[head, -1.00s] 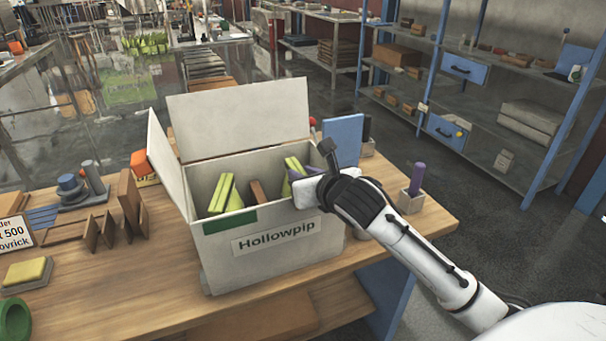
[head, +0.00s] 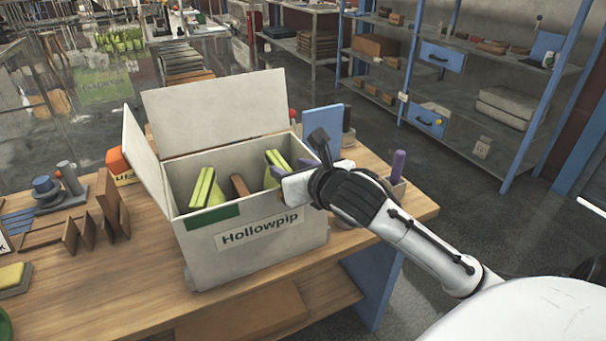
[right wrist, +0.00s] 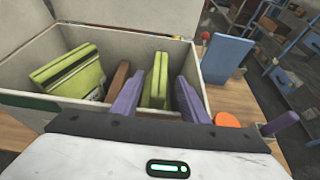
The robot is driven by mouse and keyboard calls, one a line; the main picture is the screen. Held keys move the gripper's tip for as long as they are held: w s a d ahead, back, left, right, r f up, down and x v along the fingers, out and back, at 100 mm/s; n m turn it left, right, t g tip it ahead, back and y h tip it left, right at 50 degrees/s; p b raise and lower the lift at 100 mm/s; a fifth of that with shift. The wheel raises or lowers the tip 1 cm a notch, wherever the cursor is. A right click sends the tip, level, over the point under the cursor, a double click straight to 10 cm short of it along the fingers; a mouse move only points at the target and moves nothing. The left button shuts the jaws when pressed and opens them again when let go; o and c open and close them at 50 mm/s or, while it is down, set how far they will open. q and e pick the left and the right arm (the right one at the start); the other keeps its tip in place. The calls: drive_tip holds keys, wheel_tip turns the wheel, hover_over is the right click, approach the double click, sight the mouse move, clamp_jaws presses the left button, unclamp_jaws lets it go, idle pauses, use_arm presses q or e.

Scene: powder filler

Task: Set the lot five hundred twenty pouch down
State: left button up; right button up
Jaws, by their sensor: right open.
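The white box labelled Hollowpip (head: 200,255) stands open on the wooden table. A green pouch (head: 271,174) stands upright in its right part; it also shows in the right wrist view (right wrist: 156,82). Another green pouch (head: 203,188) leans in the left part, with a brown piece (head: 240,186) between them. No lot number is readable on either. My right gripper (head: 279,168) reaches over the box's right front corner. In the right wrist view its purple fingers (right wrist: 158,88) are open, on either side of the right green pouch. My left gripper is not in view.
The raised lid (head: 215,108) and side flap (head: 140,150) rise behind and left of the box. A blue panel (head: 322,132) and a purple item in a holder (head: 398,166) are to the right. Brown racks (head: 90,225) stand left. The table front is clear.

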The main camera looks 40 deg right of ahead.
drive_tip(key=v, duration=0.7)
drive_tip(key=shift+s, duration=0.2)
drive_tip(key=shift+s+a, duration=0.1)
drive_tip(key=shift+a, duration=0.05)
